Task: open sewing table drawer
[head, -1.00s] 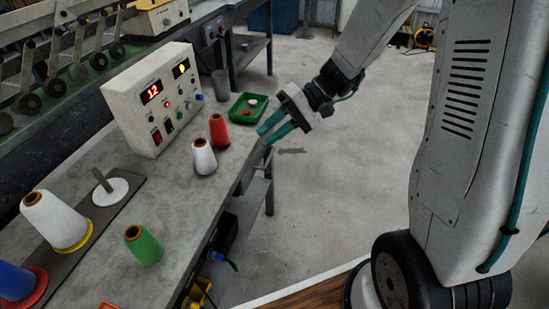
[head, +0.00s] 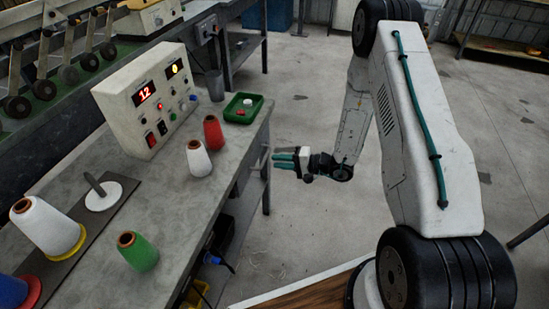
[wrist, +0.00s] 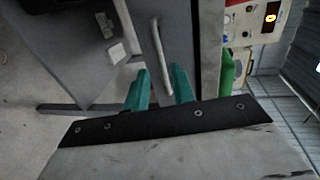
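The grey sewing table (head: 185,205) stands left of my arm in the head view. In the wrist view, turned sideways, its grey drawer front (wrist: 183,35) carries a silver bar handle (wrist: 157,45). In the head view the handle (head: 266,158) shows at the table's right side. My gripper (head: 278,160) is beside it, pointing at the table. In the wrist view the teal fingers of my gripper (wrist: 160,75) are apart, and the lower part of the handle appears between them. I cannot tell whether they touch it. The drawer looks shut.
On the table are a control box (head: 150,98), a green tray (head: 243,107), a red cone (head: 213,132), a white cone (head: 198,158) and a green cone (head: 138,251). Cables (head: 220,262) hang below the table. The floor (head: 315,215) around my arm is clear.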

